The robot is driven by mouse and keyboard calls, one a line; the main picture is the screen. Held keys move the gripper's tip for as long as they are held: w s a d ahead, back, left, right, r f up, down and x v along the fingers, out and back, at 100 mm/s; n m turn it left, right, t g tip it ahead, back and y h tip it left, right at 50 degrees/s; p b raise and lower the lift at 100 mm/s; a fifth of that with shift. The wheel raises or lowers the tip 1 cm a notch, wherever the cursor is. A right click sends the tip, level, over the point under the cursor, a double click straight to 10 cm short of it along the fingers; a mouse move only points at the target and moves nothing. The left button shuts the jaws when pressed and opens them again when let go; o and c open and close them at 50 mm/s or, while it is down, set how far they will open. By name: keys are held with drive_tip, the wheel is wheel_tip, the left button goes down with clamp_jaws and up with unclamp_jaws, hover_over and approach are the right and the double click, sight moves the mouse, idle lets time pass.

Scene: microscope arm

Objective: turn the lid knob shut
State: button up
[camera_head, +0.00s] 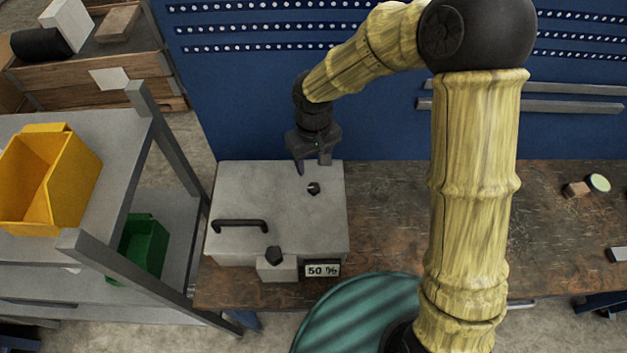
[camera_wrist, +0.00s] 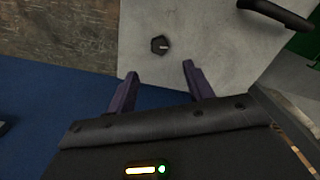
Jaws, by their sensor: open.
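The lid knob (camera_head: 313,188) is a small dark faceted knob on the flat top of a pale grey box (camera_head: 325,225). In the wrist view the knob (camera_wrist: 159,45) has a light mark on it and lies just beyond the fingertips, roughly centred between them. My gripper (camera_head: 312,167) points down over the back part of the lid, behind the knob. In the wrist view its two purple fingers (camera_wrist: 160,73) are apart with nothing between them. The knob and the fingers do not appear to touch.
The lid has a black bar handle (camera_head: 240,225). A blue perforated wall (camera_head: 250,90) stands behind.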

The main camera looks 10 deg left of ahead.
sight(314, 186)
wheel_tip(314, 186, down, 10)
drive_tip(key=shift+p, duration=0.8)
drive_tip(key=c, duration=1)
